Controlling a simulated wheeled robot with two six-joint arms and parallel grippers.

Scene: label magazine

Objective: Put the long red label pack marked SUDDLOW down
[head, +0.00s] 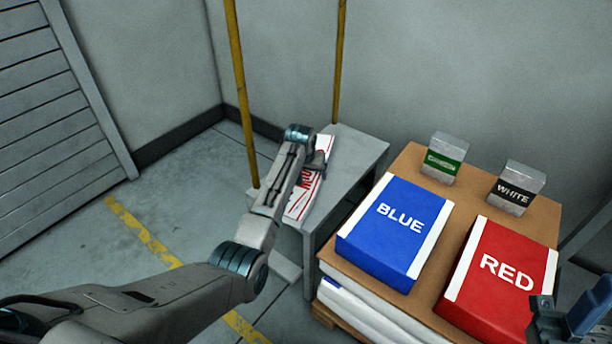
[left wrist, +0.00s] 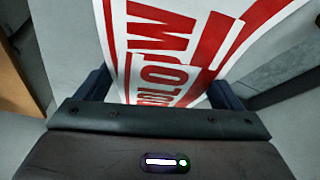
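The long label pack (head: 297,203) is white with red stripes and red lettering, and part of the word shows upside down in the left wrist view (left wrist: 160,60). My left gripper (head: 318,165) is over the pack's far part in the head view. In the left wrist view its two fingers (left wrist: 160,92) stand at the pack's two sides and appear shut on it. The pack is over the left side of a grey table (head: 352,160); I cannot tell whether it touches the top. My right gripper (head: 560,318) is partly in view at the lower right; its fingers are unclear.
A brown-topped pallet stack (head: 408,165) stands right of the table, bearing a BLUE pack (head: 395,232), a RED pack (head: 500,280), a GREEN block (head: 443,158) and a WHITE block (head: 517,187). Yellow poles (head: 240,80) rise by the table. The right part of the tabletop is bare.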

